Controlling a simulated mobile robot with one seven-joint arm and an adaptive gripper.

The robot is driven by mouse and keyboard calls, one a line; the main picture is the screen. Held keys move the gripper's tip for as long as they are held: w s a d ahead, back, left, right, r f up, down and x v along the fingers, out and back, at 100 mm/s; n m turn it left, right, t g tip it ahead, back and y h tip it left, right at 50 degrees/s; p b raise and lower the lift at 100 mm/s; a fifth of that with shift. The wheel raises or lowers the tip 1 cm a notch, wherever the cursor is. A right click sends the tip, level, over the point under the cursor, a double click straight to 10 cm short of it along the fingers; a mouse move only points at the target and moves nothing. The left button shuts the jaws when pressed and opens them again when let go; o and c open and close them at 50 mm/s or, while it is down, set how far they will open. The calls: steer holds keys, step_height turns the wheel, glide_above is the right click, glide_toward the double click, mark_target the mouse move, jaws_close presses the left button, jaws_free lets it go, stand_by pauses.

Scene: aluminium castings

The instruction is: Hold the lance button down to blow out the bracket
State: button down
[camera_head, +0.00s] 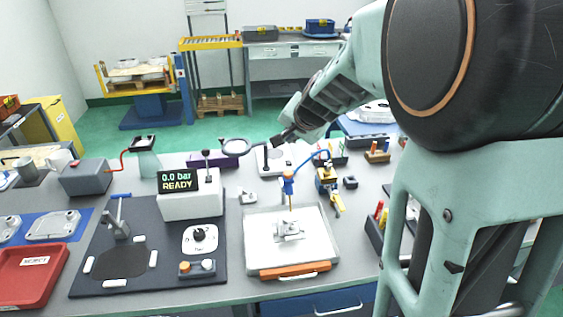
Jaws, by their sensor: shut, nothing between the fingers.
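The blue air lance (288,184) stands upright with a thin orange-yellow nozzle pointing down and a blue hose at its upper right. Its button is too small to make out. Below the nozzle the grey cast bracket (289,229) lies in a shallow white tray (253,259) with an orange front edge. My gripper (279,140) is at the end of my arm, which reaches in from the upper right. It is shut and empty, and in the picture it is above the lance and apart from it. Its fingertips are small and dark, so their detail is unclear.
A magnifier ring (236,146) is just left of my gripper. A white tester box (190,205) with a display reading "0.0 bar READY" stands left of the tray on a dark mat (110,288). A red reject tray (35,275) is at the far left.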

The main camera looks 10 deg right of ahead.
mark_target(289, 174)
steer(key=shift+f, duration=0.15)
step_height(289, 174, down, 8)
steer(key=b, duration=0.8)
steer(key=shift+f, duration=0.25)
stand_by(0.9)
steer(key=shift+f+b, duration=0.4)
steer(key=shift+b, duration=0.2)
steer(key=shift+f+b, duration=0.65)
stand_by(1.7)
stand_by(0.5)
steer(key=shift+r+p, duration=0.95)
steer(key=shift+r, duration=0.1)
